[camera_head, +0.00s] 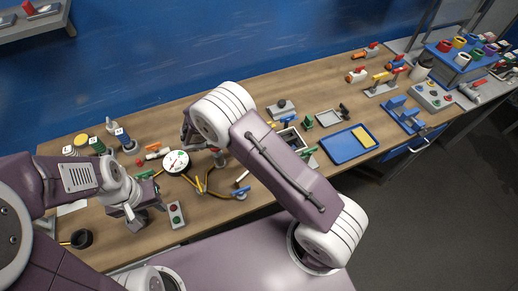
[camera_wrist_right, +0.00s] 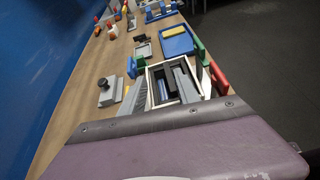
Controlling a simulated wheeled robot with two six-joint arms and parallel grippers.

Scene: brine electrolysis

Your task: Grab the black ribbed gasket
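A black ring-shaped piece (camera_head: 82,239), which looks like the gasket, lies on the table at the front left in the head view. Its ribs are too small to make out. My left gripper (camera_head: 140,214) points down over the table to the right of the ring and apart from it. Its fingers look spread, with nothing seen between them. My right gripper is mostly hidden behind its own wrist near the table's middle, so its fingers do not show clearly. The right wrist view does not show the ring.
A blue tray (camera_head: 344,148) and an open box (camera_wrist_right: 152,95) with dark contents are farther right. A blue wall (camera_head: 200,50) backs the table.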

